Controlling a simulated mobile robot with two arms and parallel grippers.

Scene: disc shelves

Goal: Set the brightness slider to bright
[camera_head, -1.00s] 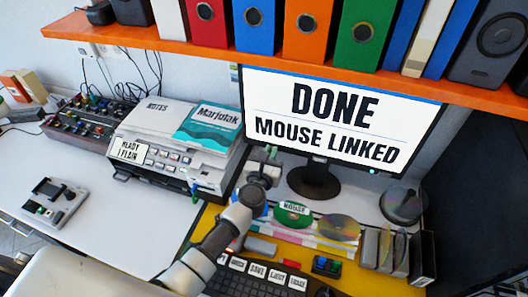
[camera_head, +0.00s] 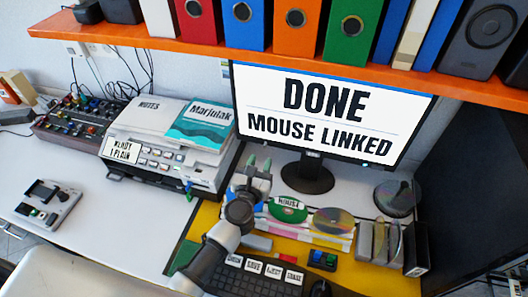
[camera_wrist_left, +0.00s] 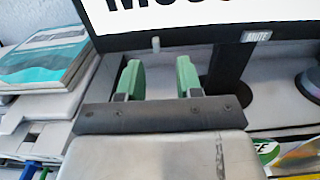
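The monitor (camera_head: 330,112) reads "DONE MOUSE LINKED" and stands on a dark stand. I cannot tell for sure whether the knob is the brightness slider; no brightness marking is readable. My left gripper (camera_head: 260,161) is in front of the monitor's lower left part. In the left wrist view its green fingers (camera_wrist_left: 159,77) are apart, with nothing between them. The knob shows beyond the gap between them. My right gripper is not in view.
A printer (camera_head: 170,155) with papers stands left of my left gripper. Discs (camera_head: 288,209) lie to its right, and a keyboard (camera_head: 255,278) is below. An orange shelf (camera_head: 300,62) with binders overhangs the monitor.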

